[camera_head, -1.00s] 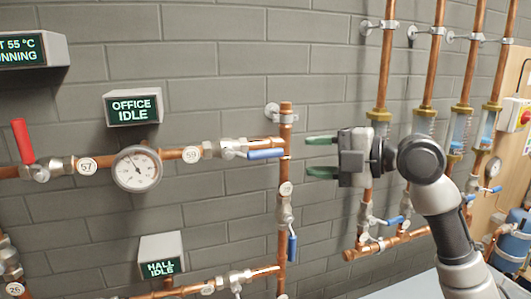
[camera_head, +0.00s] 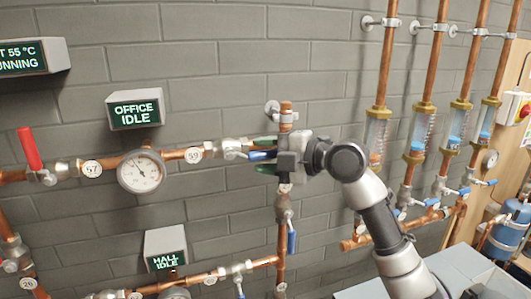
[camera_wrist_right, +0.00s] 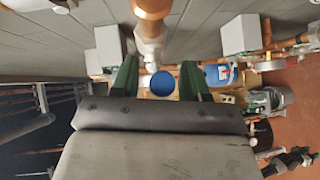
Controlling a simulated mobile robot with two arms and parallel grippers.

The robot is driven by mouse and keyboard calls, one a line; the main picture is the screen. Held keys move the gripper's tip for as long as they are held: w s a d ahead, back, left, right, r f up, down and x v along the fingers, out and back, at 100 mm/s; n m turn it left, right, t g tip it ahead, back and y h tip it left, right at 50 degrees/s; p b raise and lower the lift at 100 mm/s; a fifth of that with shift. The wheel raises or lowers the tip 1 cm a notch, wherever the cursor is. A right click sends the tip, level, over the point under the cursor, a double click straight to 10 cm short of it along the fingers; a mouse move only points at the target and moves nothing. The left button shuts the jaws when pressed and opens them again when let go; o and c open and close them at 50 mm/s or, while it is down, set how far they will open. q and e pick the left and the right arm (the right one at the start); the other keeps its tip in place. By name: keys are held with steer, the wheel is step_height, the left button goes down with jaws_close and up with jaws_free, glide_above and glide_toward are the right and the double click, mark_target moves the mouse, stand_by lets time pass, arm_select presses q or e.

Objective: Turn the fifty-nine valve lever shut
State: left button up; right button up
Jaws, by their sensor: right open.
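The valve tagged 59 (camera_head: 193,155) sits on the horizontal copper pipe below the OFFICE IDLE display. Its metal body (camera_head: 234,147) carries a blue lever (camera_head: 261,155) that points right, along the pipe. My right gripper (camera_head: 262,155) is open, with one green finger above the lever and one below. In the right wrist view the round blue lever end (camera_wrist_right: 162,84) shows between the two green fingers, with a gap on each side. The palm hides part of the pipe joint behind. My left gripper is out of view.
A gauge (camera_head: 142,171) and a red-lever valve (camera_head: 31,150) sit left on the same pipe. A vertical pipe with another blue lever (camera_head: 291,242) stands just behind and below my gripper. Several vertical pipes with flow tubes (camera_head: 418,132) stand to the right.

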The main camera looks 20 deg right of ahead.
jaws_close()
